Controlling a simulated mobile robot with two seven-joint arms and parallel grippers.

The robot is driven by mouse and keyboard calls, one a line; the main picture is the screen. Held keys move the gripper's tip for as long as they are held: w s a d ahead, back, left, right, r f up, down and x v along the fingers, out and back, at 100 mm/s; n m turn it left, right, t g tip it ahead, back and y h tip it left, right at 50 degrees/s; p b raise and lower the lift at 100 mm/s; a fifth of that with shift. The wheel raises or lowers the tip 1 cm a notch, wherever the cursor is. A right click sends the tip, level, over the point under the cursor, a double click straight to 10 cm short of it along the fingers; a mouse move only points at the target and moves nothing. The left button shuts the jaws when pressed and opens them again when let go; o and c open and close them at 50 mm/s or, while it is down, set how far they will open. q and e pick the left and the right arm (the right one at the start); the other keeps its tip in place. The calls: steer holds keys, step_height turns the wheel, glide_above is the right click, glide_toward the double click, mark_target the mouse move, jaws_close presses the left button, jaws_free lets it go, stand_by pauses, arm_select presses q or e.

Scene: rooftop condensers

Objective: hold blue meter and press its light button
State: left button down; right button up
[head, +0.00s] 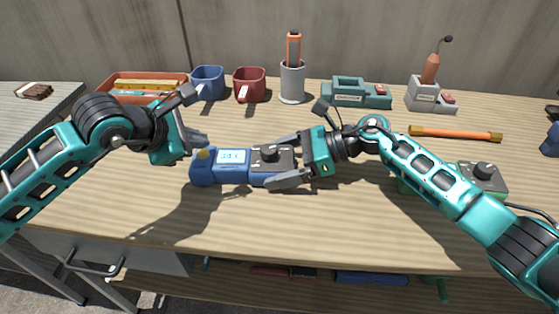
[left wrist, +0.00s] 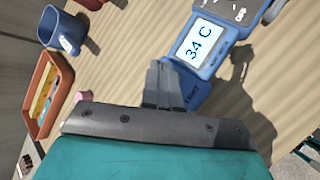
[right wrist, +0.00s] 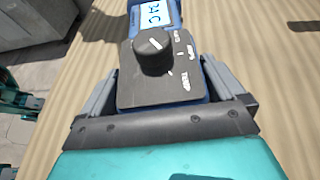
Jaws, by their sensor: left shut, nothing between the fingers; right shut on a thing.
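The blue meter (head: 236,179) is level over the wooden bench in the head view, its dark dial panel to the right. Its pale bright display (head: 234,157) reads 34 C in the left wrist view (left wrist: 197,43). A yellow button (head: 204,154) tops its left end. My right gripper (head: 277,163) is shut on the dial end, a finger along each side; the dial (right wrist: 152,50) shows between them in the right wrist view. My left gripper (head: 198,138) is shut and empty, its fingertips just above and behind the button end. In the left wrist view its fingers hide the button; I cannot tell whether they touch.
Behind stand an orange tray (head: 118,90), a blue mug (head: 208,83), a red mug (head: 249,84), a grey cup (head: 292,82) holding an orange tool, and a teal device (head: 350,93). An orange rod (head: 455,134) lies at right. The bench front is clear.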

mark_target(200, 156)
arm_select(q)
steer(key=shift+r, duration=3)
arm_select(e)
steer(key=o, duration=1)
arm_select(q)
steer(key=shift+f+b, duration=0.4)
arm_select(e)
steer(key=v, duration=0.8)
steer(key=shift+d, duration=0.2)
steer(key=shift+d+r, duration=0.2)
steer(key=shift+d, duration=0.05)
